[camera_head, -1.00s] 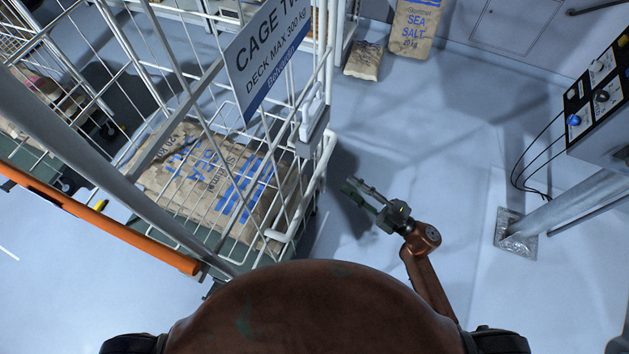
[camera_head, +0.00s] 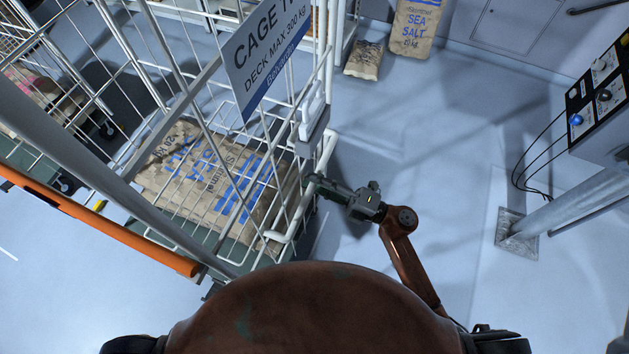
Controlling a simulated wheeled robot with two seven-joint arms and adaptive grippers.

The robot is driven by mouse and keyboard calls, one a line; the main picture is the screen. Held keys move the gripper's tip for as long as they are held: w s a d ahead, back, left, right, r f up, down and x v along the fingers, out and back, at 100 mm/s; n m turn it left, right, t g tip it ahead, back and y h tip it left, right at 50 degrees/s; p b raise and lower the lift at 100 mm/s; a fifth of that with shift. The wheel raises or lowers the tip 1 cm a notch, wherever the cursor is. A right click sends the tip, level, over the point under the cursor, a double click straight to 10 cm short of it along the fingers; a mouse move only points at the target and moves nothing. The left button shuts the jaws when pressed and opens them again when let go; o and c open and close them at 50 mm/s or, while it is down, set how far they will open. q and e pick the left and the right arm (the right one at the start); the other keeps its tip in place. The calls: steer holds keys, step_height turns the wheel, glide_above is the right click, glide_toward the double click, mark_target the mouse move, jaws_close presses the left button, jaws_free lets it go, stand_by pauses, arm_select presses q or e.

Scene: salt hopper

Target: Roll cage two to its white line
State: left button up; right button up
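Cage two (camera_head: 262,165) is a white wire roll cage filling the left half of the view, with a "CAGE T..." sign (camera_head: 265,50) partly cut off by the top edge. Paper sea salt sacks (camera_head: 205,180) lie on its deck. My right gripper (camera_head: 312,185) is at the white bent tube on the cage's right side, its fingertips overlapping that tube. Whether the fingers are shut on it cannot be told. My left gripper is out of view. A short white floor line (camera_head: 8,254) shows at the left edge; whether it is the cage's line is unclear.
An orange bar (camera_head: 120,232) runs along the cage's near side. Another wire cage (camera_head: 30,55) stands at upper left. Salt sacks (camera_head: 415,28) stand at the back wall. A control box (camera_head: 600,100) on a post (camera_head: 570,208) stands right. Floor between cage and post is clear.

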steer(key=shift+c, duration=0.3)
jaws_close()
stand_by(0.4)
